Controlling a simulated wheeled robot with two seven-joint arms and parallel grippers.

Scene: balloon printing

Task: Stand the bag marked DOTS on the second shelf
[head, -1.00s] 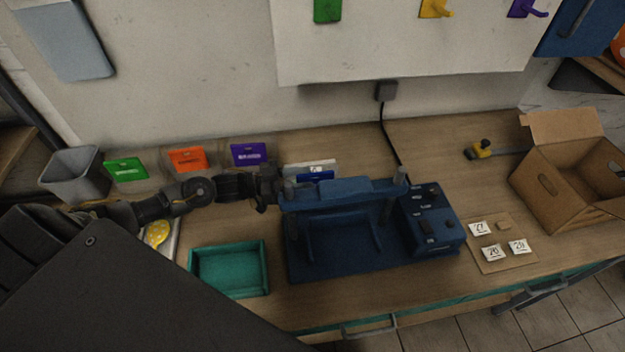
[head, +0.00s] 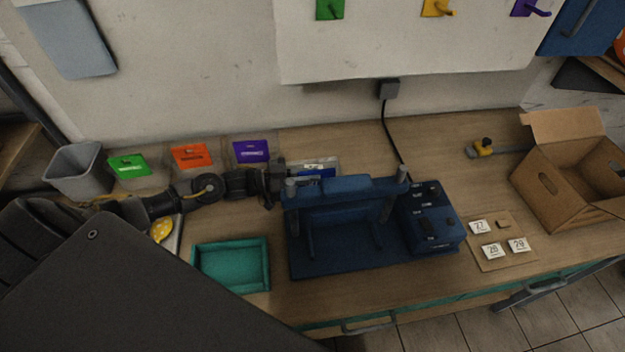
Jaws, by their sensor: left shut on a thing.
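Green (head: 128,165), orange (head: 192,156) and purple (head: 251,151) packets lie in a row along the wall. A white-and-blue packet (head: 316,168) is partly hidden behind the blue machine (head: 345,262). Their small labels are too blurred to read, so I cannot tell which is marked DOTS. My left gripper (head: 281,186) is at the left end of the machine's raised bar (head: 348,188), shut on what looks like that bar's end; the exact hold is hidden. My right gripper is not in view. I cannot tell which shelf is the second.
A teal tray (head: 231,288) sits left of the machine. A grey bin (head: 78,170) stands at the far left. An open cardboard box (head: 545,187) and numbered cards (head: 491,251) are at the right. Wooden shelf edges show at the left (head: 14,152) and upper right (head: 607,72).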

